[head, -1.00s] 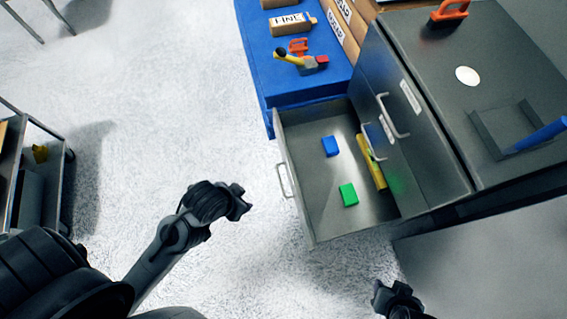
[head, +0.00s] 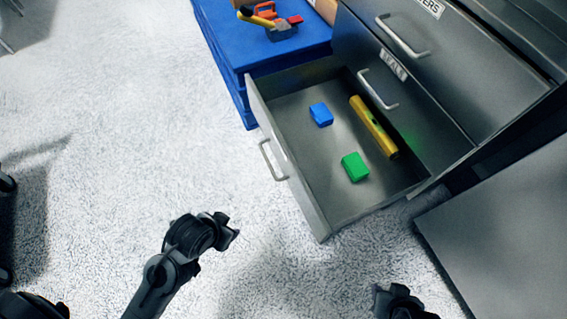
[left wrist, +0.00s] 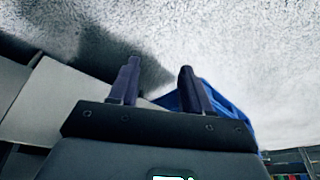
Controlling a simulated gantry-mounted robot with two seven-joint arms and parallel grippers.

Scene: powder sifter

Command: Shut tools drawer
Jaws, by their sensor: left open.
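A grey drawer (head: 317,190) stands pulled out from the cabinet (head: 420,110), with its handle (head: 271,160) on the front face at left. Inside lie a blue block (head: 321,114), a green block (head: 355,167) and a yellow level-like bar (head: 373,127). The open drawer's own label is not visible. My left gripper (head: 230,229) is left of and below the drawer front in the head view, apart from it. In the left wrist view, its fingers (left wrist: 158,84) are apart with nothing between them. My right gripper (head: 393,291) is low in the head view, below the drawer; its jaws are unclear.
Two closed drawers with handles (head: 378,91) sit above the open one. A blue crate-like stand (head: 255,52) carrying tools (head: 272,22) is beside the cabinet. A grey surface (head: 505,225) lies at lower right. The pale floor left of the drawer is clear.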

